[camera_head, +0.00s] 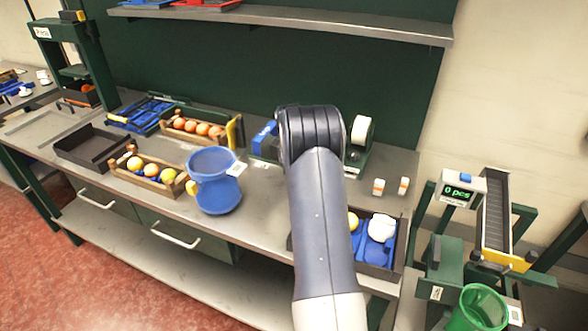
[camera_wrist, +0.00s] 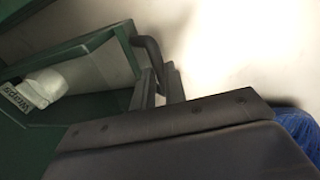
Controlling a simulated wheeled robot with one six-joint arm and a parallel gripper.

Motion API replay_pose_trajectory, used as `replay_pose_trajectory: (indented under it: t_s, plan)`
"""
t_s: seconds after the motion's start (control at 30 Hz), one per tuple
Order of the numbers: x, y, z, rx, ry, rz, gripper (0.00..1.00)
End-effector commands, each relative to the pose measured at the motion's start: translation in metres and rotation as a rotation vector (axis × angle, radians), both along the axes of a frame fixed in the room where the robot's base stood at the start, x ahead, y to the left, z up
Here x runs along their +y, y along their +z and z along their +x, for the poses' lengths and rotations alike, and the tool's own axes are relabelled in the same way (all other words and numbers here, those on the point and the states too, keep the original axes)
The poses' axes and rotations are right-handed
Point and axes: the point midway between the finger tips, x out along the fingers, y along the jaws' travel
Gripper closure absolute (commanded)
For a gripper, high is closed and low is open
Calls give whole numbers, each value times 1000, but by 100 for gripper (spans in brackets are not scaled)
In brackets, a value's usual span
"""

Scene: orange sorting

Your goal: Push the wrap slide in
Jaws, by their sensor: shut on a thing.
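In the wrist view, a green frame (camera_wrist: 85,47) carries a label reading "Wraps" (camera_wrist: 20,97). A white crumpled wrap (camera_wrist: 48,82) lies in it beside the label. A curved black handle (camera_wrist: 148,52) stands at the frame's right end. My gripper (camera_wrist: 160,88) is shut on this handle, its two dark fingers close together there. How far the slide is in or out cannot be told. In the head view, my arm hides the gripper and the slide.
A blue jug (camera_head: 217,190) stands left of my arm. Orange crates (camera_head: 145,183) and a dark empty tray (camera_head: 92,150) are farther left. A white roll (camera_head: 361,130) stands just right of the arm.

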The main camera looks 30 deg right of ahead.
Motion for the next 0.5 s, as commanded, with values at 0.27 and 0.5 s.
replay_pose_trajectory:
  t_s: [0.27,0.5]
  plan:
    - [-3,3,2,-11,0,-9,74]
    - [-2,2,1,-8,0,-7,66]
